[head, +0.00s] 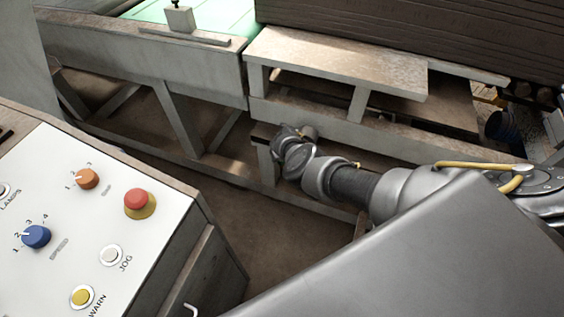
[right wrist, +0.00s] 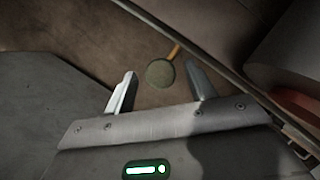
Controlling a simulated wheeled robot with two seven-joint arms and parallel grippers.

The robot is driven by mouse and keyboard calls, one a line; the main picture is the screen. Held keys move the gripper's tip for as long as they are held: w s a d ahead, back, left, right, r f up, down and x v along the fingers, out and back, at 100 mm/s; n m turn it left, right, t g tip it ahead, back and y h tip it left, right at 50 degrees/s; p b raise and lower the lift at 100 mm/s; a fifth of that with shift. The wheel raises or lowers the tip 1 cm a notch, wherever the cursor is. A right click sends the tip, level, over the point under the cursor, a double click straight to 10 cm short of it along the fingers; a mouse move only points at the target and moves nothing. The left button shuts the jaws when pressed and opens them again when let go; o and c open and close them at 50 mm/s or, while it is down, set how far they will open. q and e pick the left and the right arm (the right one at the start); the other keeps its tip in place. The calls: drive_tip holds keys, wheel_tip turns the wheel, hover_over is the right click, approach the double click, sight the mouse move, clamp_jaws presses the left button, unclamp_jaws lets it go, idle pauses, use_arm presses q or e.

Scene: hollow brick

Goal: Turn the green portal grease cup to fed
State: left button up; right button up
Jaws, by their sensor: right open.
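My right gripper (right wrist: 161,72) is open, its two fingers apart at the middle of the right wrist view. A round dull olive-green disc (right wrist: 159,75) on a short orange-yellow stem shows between the fingertips, apart from both. It may be the green portal grease cup; I cannot tell for sure, and no fed marking is readable. In the head view my right arm reaches in from the right to a grey frame beam, and its fingertips are not distinguishable there. The cup is not clearly visible in the head view. My left gripper is not in view.
A control panel (head: 150,262) with an orange knob (head: 87,179), blue knob (head: 36,237), red button (head: 137,200) and yellow button (head: 81,297) stands at the left. A grey machine frame (head: 350,130) crosses the back. Brown floor (head: 265,245) lies open between them.

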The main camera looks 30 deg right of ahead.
drive_tip(key=shift+f, duration=0.25)
drive_tip(key=c, duration=1)
drive_tip(key=shift+o, duration=0.2)
drive_tip(key=shift+w+a+f+m+h+b, duration=0.1)
drive_tip(key=shift+m+h+b, duration=0.1)
drive_tip(key=shift+m+b, duration=0.4)
drive_tip(key=shift+w+a+f+m+h+b, duration=0.1)
drive_tip(key=shift+m+h+b, duration=0.1)
drive_tip(key=shift+m+b, duration=0.4)
drive_tip(key=shift+s+r+m+b, duration=0.15)
drive_tip(key=shift+r+m+b, duration=0.05)
drive_tip(key=shift+m+b, duration=0.2)
drive_tip(key=shift+d, duration=0.1)
drive_tip(key=o, duration=1)
drive_tip(key=shift+c, duration=0.2)
